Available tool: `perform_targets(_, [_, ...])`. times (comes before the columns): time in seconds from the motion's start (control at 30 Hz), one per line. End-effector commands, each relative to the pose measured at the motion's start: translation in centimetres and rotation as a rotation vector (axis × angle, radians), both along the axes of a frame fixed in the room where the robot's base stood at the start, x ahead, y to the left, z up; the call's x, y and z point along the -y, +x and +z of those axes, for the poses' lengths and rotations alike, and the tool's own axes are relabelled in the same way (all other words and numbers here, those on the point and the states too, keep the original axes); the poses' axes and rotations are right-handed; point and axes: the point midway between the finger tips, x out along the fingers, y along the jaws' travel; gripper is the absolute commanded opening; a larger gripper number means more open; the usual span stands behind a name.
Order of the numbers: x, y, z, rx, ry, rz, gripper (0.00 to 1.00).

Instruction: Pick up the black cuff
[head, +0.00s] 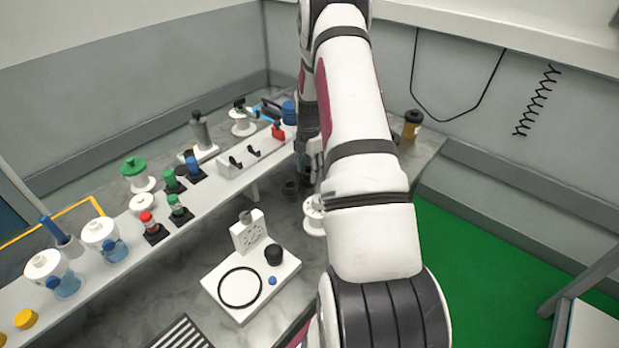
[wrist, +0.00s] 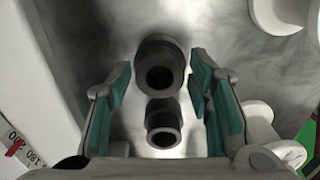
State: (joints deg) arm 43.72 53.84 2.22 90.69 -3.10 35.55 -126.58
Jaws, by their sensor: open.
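A black cuff, a short dark hollow cylinder, shows in the wrist view (wrist: 160,60) between my fingertips, its round opening facing the camera. A second, smaller dark hollow piece (wrist: 163,122) sits just below it in that view, also between the fingers; I cannot tell whether the two are joined. In the head view a dark cylinder (head: 290,189) stands on the grey marbled worktop beside my gripper (head: 308,165). My gripper (wrist: 160,75) is open, its teal pads on both sides of the dark pieces with visible gaps. My arm partly hides this area in the head view.
A white spool-like part (head: 314,216) stands close to the gripper. A white device with a black ring (head: 240,310) lies nearer on the worktop. A raised white shelf (head: 190,215) with several coloured fittings runs along the left. A brown bottle (head: 412,122) stands at the back right.

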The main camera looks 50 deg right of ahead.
Motion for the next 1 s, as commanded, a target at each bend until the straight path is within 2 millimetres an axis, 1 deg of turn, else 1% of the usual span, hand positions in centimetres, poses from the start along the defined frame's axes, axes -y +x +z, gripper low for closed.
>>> perform_targets(0.17, [0.0,0.0,0.0,0.000,0.000,0.000,0.47])
perform_targets(0.2, [0.0,0.0,0.0,0.000,0.000,0.000,0.42])
perform_targets(0.27, [0.0,0.0,0.0,0.000,0.000,0.000,0.29])
perform_targets(0.3, [0.0,0.0,0.0,0.000,0.000,0.000,0.19])
perform_targets(0.33, [0.0,0.0,0.0,0.000,0.000,0.000,0.13])
perform_targets(0.37, [0.0,0.0,0.0,0.000,0.000,0.000,0.08])
perform_targets(0.6, [0.0,0.0,0.0,0.001,0.000,0.000,0.08])
perform_targets(0.7, [0.0,0.1,0.5,0.002,-0.001,0.000,0.08])
perform_targets(0.77, [0.1,0.1,1.1,0.002,-0.001,0.000,0.08])
perform_targets(0.87, [0.1,0.2,2.8,0.005,-0.003,-0.001,0.08])
perform_targets(1.0, [0.1,0.1,5.6,0.003,-0.003,-0.002,0.08])
